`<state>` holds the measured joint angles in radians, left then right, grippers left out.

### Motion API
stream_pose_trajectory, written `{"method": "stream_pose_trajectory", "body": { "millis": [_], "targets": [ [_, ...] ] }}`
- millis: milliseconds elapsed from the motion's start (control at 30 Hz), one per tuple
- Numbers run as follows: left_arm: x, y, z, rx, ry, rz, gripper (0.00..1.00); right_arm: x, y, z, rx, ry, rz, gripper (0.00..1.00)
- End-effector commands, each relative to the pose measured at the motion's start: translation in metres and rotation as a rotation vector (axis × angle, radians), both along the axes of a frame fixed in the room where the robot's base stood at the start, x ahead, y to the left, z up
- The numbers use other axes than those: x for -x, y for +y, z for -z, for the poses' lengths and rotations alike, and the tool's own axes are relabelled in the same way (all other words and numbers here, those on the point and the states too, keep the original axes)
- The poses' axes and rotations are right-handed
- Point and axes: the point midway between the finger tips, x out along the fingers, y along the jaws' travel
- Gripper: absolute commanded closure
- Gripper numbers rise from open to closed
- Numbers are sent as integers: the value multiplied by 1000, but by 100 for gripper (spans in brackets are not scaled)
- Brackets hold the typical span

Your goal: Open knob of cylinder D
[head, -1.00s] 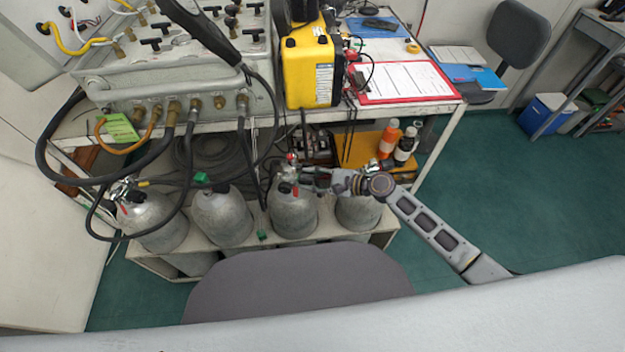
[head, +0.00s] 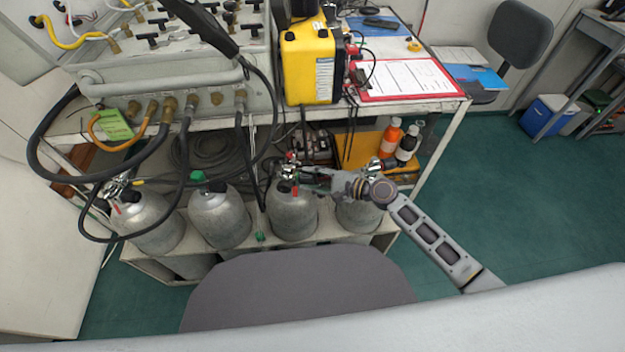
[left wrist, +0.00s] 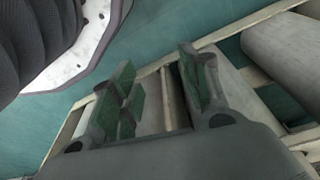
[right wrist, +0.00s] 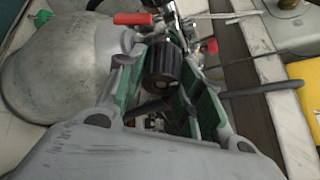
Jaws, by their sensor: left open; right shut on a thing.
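Several grey cylinders stand in a row in a low rack; I see no letters on them, so I cannot tell which is D. My right gripper (head: 312,180) is at the valve of the third cylinder from the left (head: 292,215). In the right wrist view its fingers (right wrist: 163,78) are closed around a black knob (right wrist: 162,63), with a red lever (right wrist: 132,19) just beyond. The fourth cylinder (head: 357,217) is partly hidden under my right arm. My left gripper (left wrist: 155,85) is open and empty above the rack, outside the head view.
The rack (head: 330,238) stands under a bench carrying the air panel (head: 165,85), a yellow box (head: 308,70) and a red clipboard (head: 405,80). Black hoses (head: 185,165) hang over the left cylinders. A grey chair back (head: 300,290) is in front.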

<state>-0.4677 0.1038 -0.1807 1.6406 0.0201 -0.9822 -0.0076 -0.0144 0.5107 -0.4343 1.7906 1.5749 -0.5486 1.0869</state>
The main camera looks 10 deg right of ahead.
Motion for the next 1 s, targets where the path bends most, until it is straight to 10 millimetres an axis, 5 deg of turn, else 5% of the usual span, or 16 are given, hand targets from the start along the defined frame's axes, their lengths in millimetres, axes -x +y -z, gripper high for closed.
{"method": "stream_pose_trajectory", "body": {
  "millis": [700,1000],
  "targets": [
    [-5,-21,-85,29,37,15,54,-2,-1,-1,35,-161,5,88],
    [-12,-24,-101,44,3,18,54,-2,-1,-2,51,-225,5,88]
  ]
}}
